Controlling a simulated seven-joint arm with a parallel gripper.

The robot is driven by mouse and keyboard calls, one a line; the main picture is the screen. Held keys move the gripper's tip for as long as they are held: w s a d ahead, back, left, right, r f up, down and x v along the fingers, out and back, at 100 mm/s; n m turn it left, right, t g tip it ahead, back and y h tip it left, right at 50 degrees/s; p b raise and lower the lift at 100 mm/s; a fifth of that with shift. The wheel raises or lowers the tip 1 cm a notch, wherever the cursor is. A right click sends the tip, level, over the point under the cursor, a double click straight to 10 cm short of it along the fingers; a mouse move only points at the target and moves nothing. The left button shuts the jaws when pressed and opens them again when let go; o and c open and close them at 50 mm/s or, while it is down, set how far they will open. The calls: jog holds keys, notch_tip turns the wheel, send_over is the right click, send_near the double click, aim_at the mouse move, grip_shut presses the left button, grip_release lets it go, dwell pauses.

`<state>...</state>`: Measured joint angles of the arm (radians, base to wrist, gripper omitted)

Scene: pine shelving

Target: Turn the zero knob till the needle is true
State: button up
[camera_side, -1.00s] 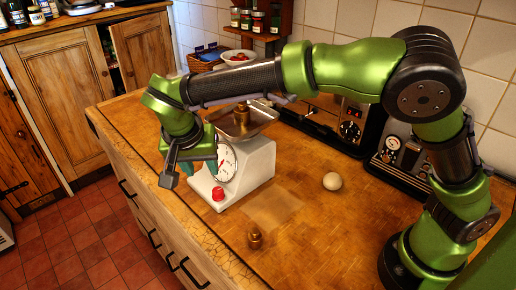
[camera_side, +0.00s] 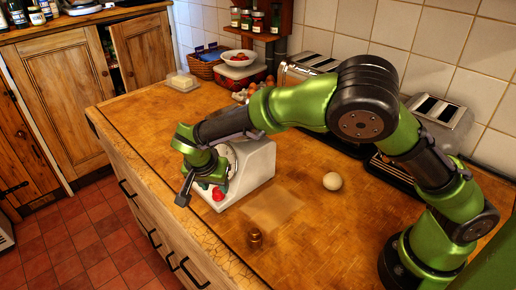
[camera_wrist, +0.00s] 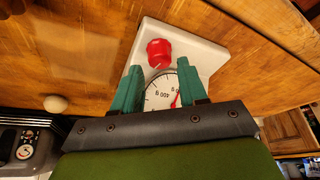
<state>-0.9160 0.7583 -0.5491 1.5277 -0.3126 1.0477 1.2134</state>
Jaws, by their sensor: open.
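The white kitchen scale (camera_side: 256,163) stands on the wooden worktop, its pan and top hidden behind my arm in the side view. Its red zero knob (camera_side: 218,194) is low on the front, and also shows in the wrist view (camera_wrist: 159,52). The round white dial (camera_wrist: 160,92) is partly covered by my fingers; a red needle (camera_wrist: 175,101) shows on it, but its exact reading is unclear. My gripper (camera_wrist: 160,66) is open, its two teal fingers spread and empty. The knob appears just beyond the fingertips, in line with the gap. I cannot tell whether they touch it.
A small brass weight (camera_side: 255,237) stands near the front edge, beside a pale square patch (camera_side: 272,209) on the worktop. A round pale object (camera_side: 332,181) lies right of the scale.

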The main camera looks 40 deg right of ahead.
aim_at(218, 194)
jog(key=shift+x, duration=1.45)
jog(key=shift+c, duration=0.2)
jog(key=c, duration=0.7)
jog(key=shift+m, duration=0.3)
jog(key=m, duration=0.1)
jog(key=m+g, duration=0.1)
jog(key=m, duration=0.1)
jog(key=shift+w+a+m+h, duration=0.1)
jog(key=shift+w+m+h, duration=0.1)
jog(key=shift+m+h, duration=0.1)
jog(key=shift+r+m+g, duration=0.1)
jog(key=shift+m+g, duration=0.9)
jog(key=shift+m, duration=0.7)
